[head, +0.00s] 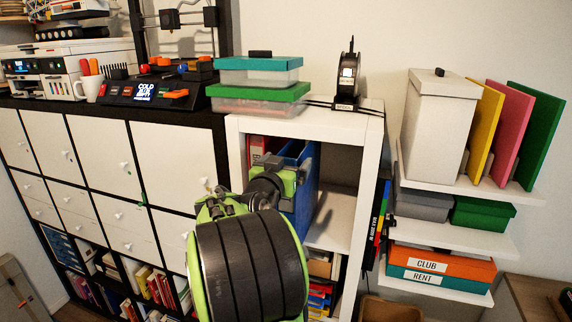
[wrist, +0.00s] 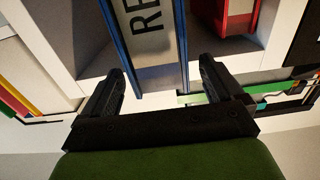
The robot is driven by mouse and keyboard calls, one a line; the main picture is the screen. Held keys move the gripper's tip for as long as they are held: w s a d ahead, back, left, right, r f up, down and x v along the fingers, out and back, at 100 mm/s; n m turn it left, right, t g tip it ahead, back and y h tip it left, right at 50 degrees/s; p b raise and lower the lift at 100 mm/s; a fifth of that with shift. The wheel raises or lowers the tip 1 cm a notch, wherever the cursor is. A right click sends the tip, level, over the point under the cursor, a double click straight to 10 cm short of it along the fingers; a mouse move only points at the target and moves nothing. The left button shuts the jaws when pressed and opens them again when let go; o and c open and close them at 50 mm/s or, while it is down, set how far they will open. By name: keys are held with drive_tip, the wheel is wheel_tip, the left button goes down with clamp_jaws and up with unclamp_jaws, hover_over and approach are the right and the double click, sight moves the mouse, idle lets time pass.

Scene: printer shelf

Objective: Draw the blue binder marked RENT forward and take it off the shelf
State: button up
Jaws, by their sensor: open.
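The blue binder (head: 303,205) stands upright in the top compartment of the white shelf (head: 352,150). In the wrist view its pale spine label (wrist: 152,28) shows the letters "RE"; the rest is cut off by the frame edge. My gripper (wrist: 162,75) is open, with one finger on each side of the binder's spine and visible space at both sides. I cannot tell whether either finger touches it. In the head view my arm comes up in front of the shelf and partly hides the gripper and binder.
A red binder (head: 257,147) stands left of the blue one; the compartment's right side is empty. Clear boxes with green and teal lids (head: 258,92) and a black spool holder (head: 347,80) sit on top.

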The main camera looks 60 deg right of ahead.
drive_tip(key=s+a+b, duration=0.2)
drive_tip(key=a+b, duration=0.3)
drive_tip(key=a, duration=1)
drive_tip(key=shift+s+a, duration=0.25)
drive_tip(key=shift+s, duration=0.05)
